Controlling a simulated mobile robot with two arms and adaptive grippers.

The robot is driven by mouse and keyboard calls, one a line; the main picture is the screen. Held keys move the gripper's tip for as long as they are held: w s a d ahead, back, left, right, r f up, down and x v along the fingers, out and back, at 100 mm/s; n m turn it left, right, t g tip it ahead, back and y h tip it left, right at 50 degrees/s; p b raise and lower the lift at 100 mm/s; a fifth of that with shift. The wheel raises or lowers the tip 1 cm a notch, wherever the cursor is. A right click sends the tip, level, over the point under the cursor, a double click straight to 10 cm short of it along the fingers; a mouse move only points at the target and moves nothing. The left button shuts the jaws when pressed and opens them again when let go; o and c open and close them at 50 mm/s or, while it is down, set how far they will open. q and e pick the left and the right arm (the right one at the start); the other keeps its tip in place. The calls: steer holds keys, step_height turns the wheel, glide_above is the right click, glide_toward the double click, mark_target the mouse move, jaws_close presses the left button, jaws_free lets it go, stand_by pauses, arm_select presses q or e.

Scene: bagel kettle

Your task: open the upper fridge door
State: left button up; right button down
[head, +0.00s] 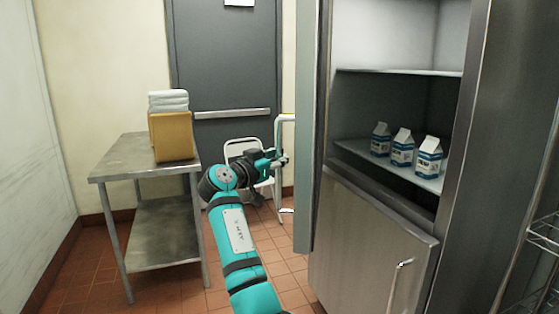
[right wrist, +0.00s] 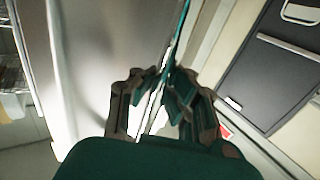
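The upper fridge door (head: 308,130) stands swung wide open, seen nearly edge-on in the head view. Its pale bar handle (head: 281,134) is on the door's left side. My right gripper (head: 279,161) is at the handle's middle. In the right wrist view, its fingers (right wrist: 162,90) are drawn close together on either side of a narrow bright bar, which looks like the handle. The door's shiny face (right wrist: 85,60) is left of the fingers. Contact of both pads is partly hidden. My left gripper is in neither view.
The open upper compartment holds milk cartons (head: 402,148) on a shelf. The lower fridge door (head: 365,240) is shut. A metal table (head: 123,158) with a tan block and white containers stands left. A white step stool (head: 240,147) is behind my gripper, before a grey door (head: 225,60).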

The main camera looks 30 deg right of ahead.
steer(key=shift+a+f, duration=0.15)
steer(key=shift+f, duration=0.3)
steer(key=c, duration=1.4)
jaws_free()
steer(key=shift+s+a+r, duration=0.1)
steer(key=shift+a+r, duration=0.25)
steer(key=shift+r, duration=0.05)
steer(key=shift+c, duration=0.2)
steer(key=shift+o, duration=1)
steer(key=v, duration=1.1)
steer(key=shift+s+a, duration=0.2)
steer(key=shift+a, duration=0.05)
